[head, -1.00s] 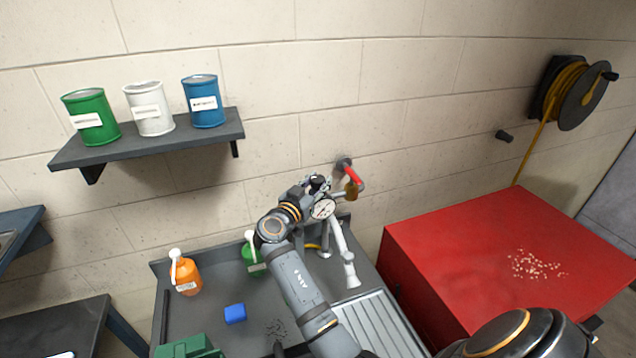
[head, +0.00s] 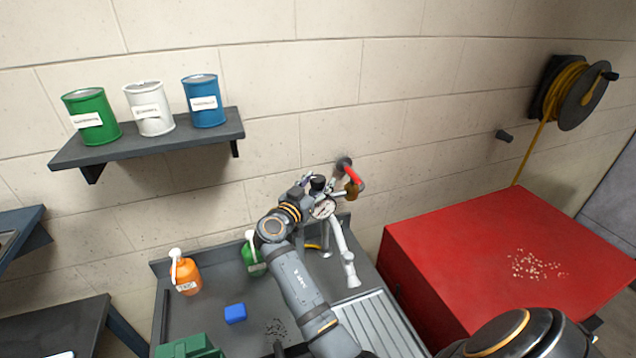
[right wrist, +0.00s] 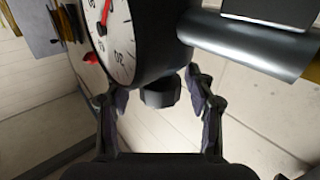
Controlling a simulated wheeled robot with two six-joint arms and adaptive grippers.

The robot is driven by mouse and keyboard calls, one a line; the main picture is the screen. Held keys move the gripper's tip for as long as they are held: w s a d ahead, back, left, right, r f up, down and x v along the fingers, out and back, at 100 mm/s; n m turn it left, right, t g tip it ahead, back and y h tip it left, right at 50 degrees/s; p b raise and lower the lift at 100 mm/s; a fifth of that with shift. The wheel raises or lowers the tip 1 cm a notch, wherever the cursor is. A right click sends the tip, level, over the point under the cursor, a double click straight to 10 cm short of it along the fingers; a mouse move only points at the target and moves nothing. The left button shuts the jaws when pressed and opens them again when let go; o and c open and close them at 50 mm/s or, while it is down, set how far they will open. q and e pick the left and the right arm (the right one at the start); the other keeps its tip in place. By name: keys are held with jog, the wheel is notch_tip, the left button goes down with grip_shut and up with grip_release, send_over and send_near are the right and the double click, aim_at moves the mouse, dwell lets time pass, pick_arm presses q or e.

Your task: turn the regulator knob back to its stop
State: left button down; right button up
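The regulator's white-faced gauge (head: 323,208) is at the wall pipework in the head view; it is large at the upper left of the right wrist view (right wrist: 118,38). The dark regulator knob (head: 318,184) shows beside it. In the right wrist view the knob (right wrist: 160,92) is a faceted dark stub below the gauge body. My right gripper (right wrist: 160,98) is open, one finger on each side of the knob, with a visible gap on both sides. In the head view my right gripper (head: 308,186) is small and partly hidden by its wrist. My left gripper is not in view.
A red valve lever (head: 352,175) and brass fitting (head: 351,190) are close right of the gauge. An orange bottle (head: 184,275), green bottle (head: 251,262) and blue block (head: 235,314) stand there. A red cabinet (head: 450,240) is at right.

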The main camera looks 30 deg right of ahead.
aim_at(318, 177)
jog(key=shift+r, duration=0.1)
jog(key=shift+r, duration=0.15)
notch_tip(318, 177, up, 10)
jog(key=shift+f, duration=0.15)
dwell(0.3)
